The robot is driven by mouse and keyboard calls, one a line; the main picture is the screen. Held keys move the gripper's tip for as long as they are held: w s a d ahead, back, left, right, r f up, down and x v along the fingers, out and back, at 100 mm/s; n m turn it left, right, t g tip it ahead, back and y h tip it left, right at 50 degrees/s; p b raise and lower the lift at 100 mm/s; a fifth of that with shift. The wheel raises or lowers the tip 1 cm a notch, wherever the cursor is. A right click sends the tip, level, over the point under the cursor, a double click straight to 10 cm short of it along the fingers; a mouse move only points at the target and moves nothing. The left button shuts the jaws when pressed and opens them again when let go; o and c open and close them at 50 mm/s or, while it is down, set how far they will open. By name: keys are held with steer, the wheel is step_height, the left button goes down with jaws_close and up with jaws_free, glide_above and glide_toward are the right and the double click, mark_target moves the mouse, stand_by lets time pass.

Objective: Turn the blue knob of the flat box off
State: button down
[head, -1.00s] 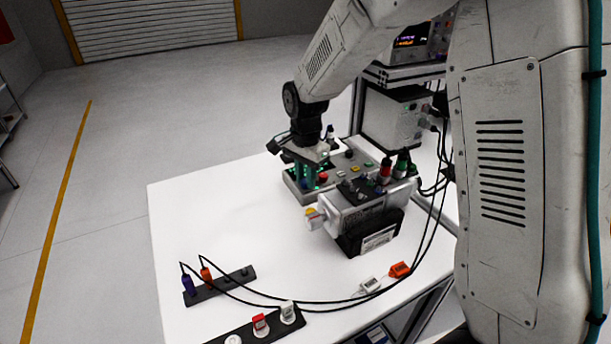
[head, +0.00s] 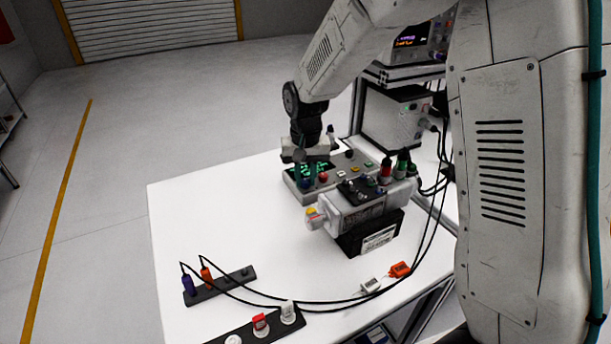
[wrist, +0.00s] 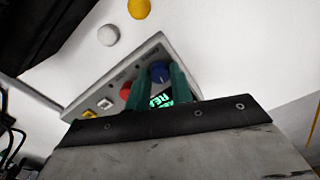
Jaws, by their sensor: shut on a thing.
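The flat box (head: 357,173) is a grey panel with a display, buttons and knobs, lying on the white table. It also shows in the wrist view (wrist: 142,55). The blue knob (wrist: 159,72) is at the box's corner, beside a red button (wrist: 126,90). In the wrist view my gripper (wrist: 160,70) has its green fingers on either side of the blue knob, closed on it. In the head view my gripper (head: 307,180) reaches down onto the near left end of the box, where the blue knob is mostly hidden. The green-lit display (wrist: 160,97) is partly covered by the fingers.
A grey servo unit (head: 352,212) on a black stand is close in front of the box. Red and green connectors (head: 386,170) stand beside it. Black strips with plugs (head: 232,283) and loose cables lie toward the table's front. The table's left part is clear.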

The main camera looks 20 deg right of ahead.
mark_target(306, 180)
steer(key=shift+n, duration=1.1)
steer(key=c, duration=1.2)
jaws_free()
steer(key=shift+c, duration=0.2)
step_height(306, 180, up, 7)
steer(key=shift+r, duration=0.4)
